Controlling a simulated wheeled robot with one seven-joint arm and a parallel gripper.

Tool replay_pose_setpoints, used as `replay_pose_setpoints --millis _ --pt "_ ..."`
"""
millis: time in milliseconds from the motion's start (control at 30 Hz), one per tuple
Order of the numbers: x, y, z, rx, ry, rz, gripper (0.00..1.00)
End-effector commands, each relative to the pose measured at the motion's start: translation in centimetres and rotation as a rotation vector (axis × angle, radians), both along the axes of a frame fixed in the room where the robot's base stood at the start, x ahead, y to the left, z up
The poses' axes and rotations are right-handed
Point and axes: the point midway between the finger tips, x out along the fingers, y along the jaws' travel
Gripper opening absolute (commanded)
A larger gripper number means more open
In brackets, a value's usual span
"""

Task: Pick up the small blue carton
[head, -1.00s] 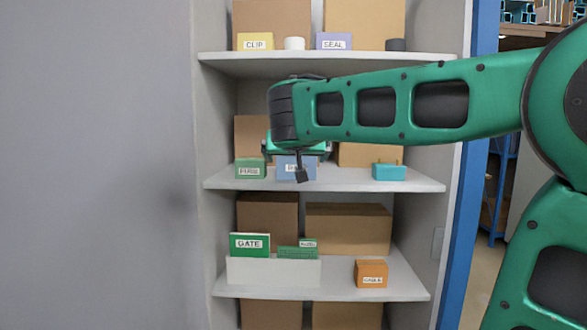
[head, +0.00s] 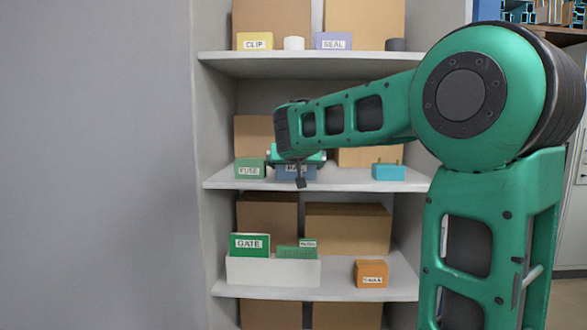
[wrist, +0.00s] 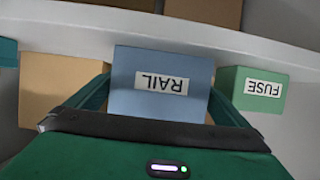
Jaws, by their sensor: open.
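The small blue carton (head: 311,173), labelled RAIL, stands on the middle shelf (head: 345,181). My gripper (head: 297,158) is in front of it and hides its top part in the head view. In the wrist view, which is upside down, the blue carton (wrist: 135,62) fills the centre with its label facing me. My open gripper (wrist: 160,95) has one finger on either side of the carton. The fingers look apart from its sides, though how deep they reach is hard to tell.
A green FUSE carton (head: 250,169) stands close to the left of the blue one, near one finger. A teal carton (head: 388,172) stands farther right. Brown boxes stand behind, and the upper shelf (head: 330,64) is above my gripper.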

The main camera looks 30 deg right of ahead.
Motion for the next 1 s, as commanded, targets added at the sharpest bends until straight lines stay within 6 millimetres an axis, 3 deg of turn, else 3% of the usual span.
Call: replay_pose_setpoints --millis 133,333,667,900,1000 --pt "0.0 0.0 0.0 0.0 0.0 0.001 1.0" --pt "0.0 0.1 0.0 0.0 0.0 0.001 0.55" --pt "0.0 0.1 0.6 0.0 -0.003 0.001 0.53" --pt "0.0 0.1 4.2 -0.001 -0.006 0.001 0.53" --pt "-0.4 2.0 5.4 0.0 -0.005 0.006 0.53"
